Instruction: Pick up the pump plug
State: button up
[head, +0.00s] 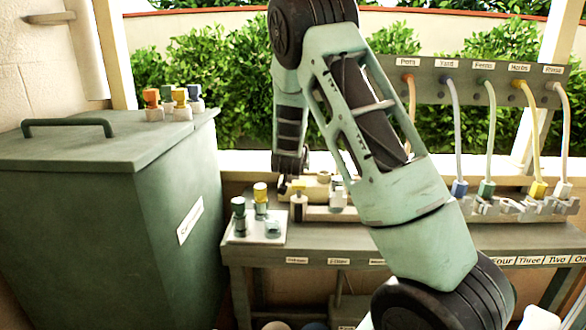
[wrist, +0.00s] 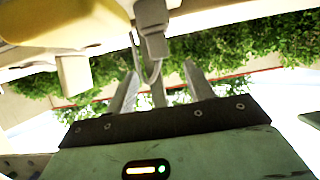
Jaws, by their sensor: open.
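No plug is readably labelled as the pump plug. A grey block-like plug (wrist: 152,25) with a grey cable hangs near my fingers in the wrist view; I cannot tell if it is the pump plug. An orange cable (head: 410,100) drops from the leftmost panel holder, and its lower end is hidden behind my arm. My gripper (wrist: 162,88) is open in the wrist view, its fingers pointing towards the grey block and apparently holding nothing. In the head view, my dark wrist end hangs above the left part of the bench, and the fingers cannot be made out.
A green lidded bin (head: 80,220) stands at the left with small coloured-top items on it. A white tray (head: 240,238) holds coloured-top pieces on the bench (head: 470,240). Blue, green, yellow and white plugs line a socket strip (head: 510,208) at the right, cables rising to the panel (head: 460,88).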

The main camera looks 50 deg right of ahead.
jog(key=shift+p+x, duration=0.5)
jog(key=shift+x, duration=3.4)
jog(key=shift+f, duration=0.1)
jog(key=c, duration=1.1)
